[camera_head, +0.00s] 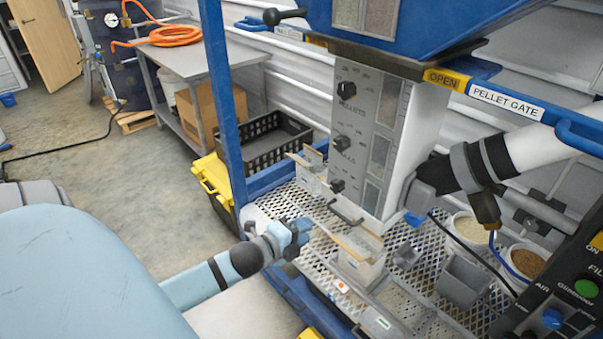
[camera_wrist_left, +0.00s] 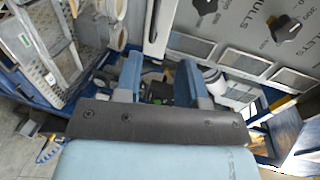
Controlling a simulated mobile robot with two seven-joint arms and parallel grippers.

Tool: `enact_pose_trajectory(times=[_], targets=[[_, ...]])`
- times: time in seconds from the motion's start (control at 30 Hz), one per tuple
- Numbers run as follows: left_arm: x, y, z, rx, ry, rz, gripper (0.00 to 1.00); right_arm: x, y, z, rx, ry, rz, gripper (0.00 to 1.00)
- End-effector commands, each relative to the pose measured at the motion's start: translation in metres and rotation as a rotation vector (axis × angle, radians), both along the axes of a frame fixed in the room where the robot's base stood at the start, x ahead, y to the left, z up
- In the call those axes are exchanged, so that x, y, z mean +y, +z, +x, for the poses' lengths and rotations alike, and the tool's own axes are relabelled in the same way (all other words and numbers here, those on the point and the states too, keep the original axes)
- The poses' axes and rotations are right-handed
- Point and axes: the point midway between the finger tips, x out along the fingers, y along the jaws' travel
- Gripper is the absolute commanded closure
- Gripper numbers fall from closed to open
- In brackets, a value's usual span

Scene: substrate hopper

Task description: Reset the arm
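My left arm comes in from the left in the head view, light blue with dark joints. Its gripper (camera_head: 298,233) hangs over the left part of the mesh shelf, left of a small pale bin (camera_head: 360,266) below the hopper. In the left wrist view its two blue fingers (camera_wrist_left: 163,82) stand apart, with a gap between them. I see nothing held in the gap; dark and pale things show beyond it. My right gripper is in neither view. The hopper's grey panel (camera_head: 362,130) with black knobs stands behind and right of my left gripper.
The mesh shelf (camera_head: 318,262) carries small bins and tubs of pellets (camera_head: 528,262). A blue post (camera_head: 222,95) stands close behind my left arm. A black crate (camera_head: 268,140), a yellow-lidded box (camera_head: 212,183) and a metal table (camera_head: 205,48) stand behind. Floor at left is mostly clear.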

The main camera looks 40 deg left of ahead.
Motion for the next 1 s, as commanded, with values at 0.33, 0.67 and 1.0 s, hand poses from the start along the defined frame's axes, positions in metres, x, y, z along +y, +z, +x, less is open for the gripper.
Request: enact_pose_trajectory(times=[0.33,0.67,1.0], targets=[[0.0,0.001,-0.002,0.0,0.0,0.0,0.63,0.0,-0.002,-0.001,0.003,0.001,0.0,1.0],[-0.004,-0.002,-0.005,0.016,0.006,-0.038,0.63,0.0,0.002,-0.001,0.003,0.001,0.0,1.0],[-0.119,-0.066,-0.092,0.374,0.249,-0.933,0.63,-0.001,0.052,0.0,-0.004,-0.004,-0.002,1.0]])
